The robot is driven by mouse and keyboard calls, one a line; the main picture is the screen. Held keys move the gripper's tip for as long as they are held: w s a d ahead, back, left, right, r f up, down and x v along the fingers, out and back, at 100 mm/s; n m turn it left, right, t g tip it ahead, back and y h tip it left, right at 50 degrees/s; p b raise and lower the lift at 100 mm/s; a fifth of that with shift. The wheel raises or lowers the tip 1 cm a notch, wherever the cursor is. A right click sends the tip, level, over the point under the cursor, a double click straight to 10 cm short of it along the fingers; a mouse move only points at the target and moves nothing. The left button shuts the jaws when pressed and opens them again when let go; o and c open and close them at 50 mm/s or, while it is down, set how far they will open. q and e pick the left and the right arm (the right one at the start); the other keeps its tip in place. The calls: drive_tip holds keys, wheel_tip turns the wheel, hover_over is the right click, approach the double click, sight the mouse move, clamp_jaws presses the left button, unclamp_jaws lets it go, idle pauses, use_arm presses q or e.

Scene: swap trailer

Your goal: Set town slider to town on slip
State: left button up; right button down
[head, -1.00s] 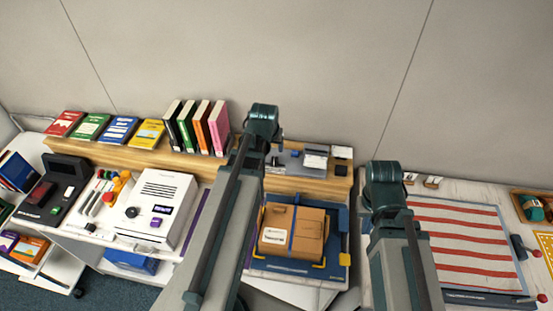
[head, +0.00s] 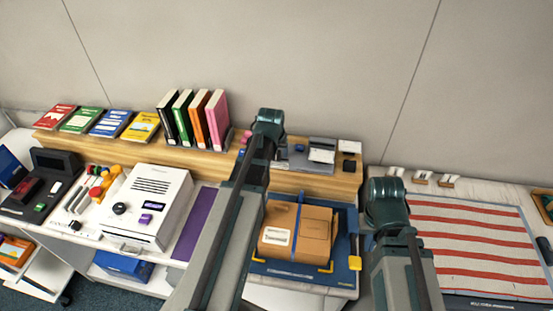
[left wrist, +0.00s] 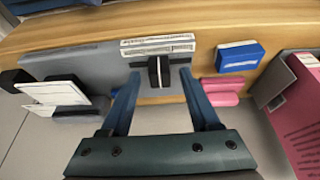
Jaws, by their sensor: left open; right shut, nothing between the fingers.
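A grey slider panel (head: 297,162) lies on the wooden shelf; it also shows in the left wrist view (left wrist: 95,62). A black slider knob (left wrist: 158,70) stands on it below a white printed strip (left wrist: 158,45), too small to read. A white card (left wrist: 52,92) leans at the panel's left in the left wrist view; it shows in the head view (head: 321,156), its writing illegible. My left gripper (left wrist: 155,80) is open, its fingers pointing at the knob, one on either side; contact cannot be told. My right arm shows, but its gripper is hidden.
Pink blocks (left wrist: 220,90) and a blue block (left wrist: 239,57) lie right of the knob in the left wrist view, near a pink book (left wrist: 300,115). A strapped brown parcel (head: 315,235) sits below the shelf. A white machine (head: 155,203) stands left.

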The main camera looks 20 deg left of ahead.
use_arm(q)
drive_tip(key=shift+w+f, duration=0.1)
drive_tip(key=shift+f, duration=0.15)
clamp_jaws()
drive_tip(key=shift+a, duration=0.1)
idle(1.2)
